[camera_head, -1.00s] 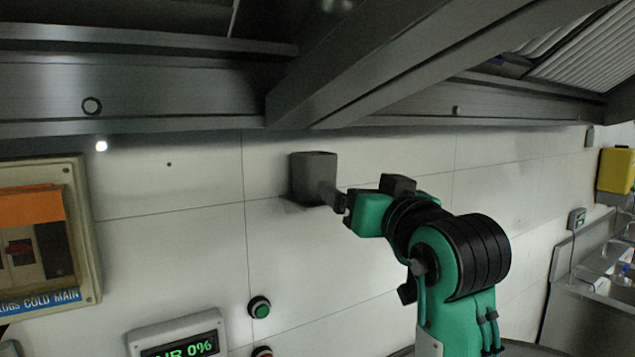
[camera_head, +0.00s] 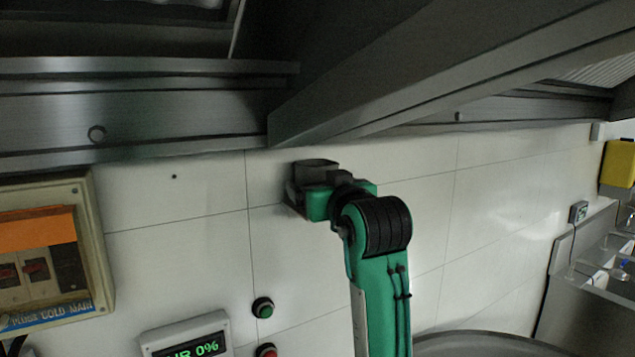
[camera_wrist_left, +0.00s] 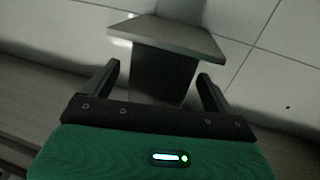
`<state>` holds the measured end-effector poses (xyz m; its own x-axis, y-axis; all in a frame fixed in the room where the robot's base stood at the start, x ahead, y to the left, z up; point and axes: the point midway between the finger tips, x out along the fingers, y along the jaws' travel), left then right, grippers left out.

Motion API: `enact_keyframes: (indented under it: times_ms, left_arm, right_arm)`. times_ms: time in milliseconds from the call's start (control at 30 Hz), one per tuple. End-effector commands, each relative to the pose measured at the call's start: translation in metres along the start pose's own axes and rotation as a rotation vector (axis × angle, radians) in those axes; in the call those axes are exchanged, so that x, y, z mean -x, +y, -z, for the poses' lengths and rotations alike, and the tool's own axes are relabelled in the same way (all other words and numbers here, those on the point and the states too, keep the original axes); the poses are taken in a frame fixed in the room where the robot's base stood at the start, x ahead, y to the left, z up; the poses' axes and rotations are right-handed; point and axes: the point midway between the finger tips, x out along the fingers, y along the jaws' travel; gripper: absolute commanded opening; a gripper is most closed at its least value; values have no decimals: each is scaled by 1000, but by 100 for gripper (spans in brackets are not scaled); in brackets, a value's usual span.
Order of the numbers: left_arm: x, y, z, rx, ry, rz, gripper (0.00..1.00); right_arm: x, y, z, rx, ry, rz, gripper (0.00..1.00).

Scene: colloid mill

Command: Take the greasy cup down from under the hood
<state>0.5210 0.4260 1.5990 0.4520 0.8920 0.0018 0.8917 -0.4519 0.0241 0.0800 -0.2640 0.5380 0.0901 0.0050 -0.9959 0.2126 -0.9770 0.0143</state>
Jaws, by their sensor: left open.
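The greasy cup (camera_head: 316,165) is a dark grey, square-sided container on the white tiled wall, just below the hood's lower edge. In the head view my left gripper (camera_head: 308,190) is in front of it and hides most of it. In the left wrist view the cup (camera_wrist_left: 165,75) is a dark block between the two open fingers of my left gripper (camera_wrist_left: 160,88), with a wider grey plate at one end. One finger is on each side of the cup. I cannot tell whether they touch it. My right gripper is not in view.
The steel hood (camera_head: 450,75) hangs close above the cup and arm. An electrical box (camera_head: 100,290) is on the wall at left, with a lit display (camera_head: 190,345) and green button (camera_head: 262,307) below. A round grey rim (camera_head: 480,340) is at bottom right. The wall right of my arm is clear.

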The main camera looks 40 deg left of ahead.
Motion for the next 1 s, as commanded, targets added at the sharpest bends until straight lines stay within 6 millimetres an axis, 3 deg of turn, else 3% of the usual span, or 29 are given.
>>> enact_keyframes:
  times_ms: [33, 200, 400, 633, 900, 1000]
  left_arm:
    - [-6, -1, 6, -4, -1, 3, 88]
    - [-25, -1, 5, -5, -1, 3, 88]
    - [-38, -1, 1, -3, -1, 1, 88]
    - [-39, -1, 0, -2, -1, 0, 88]
    - [-39, -1, 0, -2, -1, 0, 39]
    - [-39, -1, 0, -1, 0, 0, 39]
  right_arm:
    - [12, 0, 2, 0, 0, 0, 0]
    - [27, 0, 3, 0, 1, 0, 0]
    - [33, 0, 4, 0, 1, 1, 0]
    - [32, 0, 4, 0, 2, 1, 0]
    - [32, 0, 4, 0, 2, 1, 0]
    - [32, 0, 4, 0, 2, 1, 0]
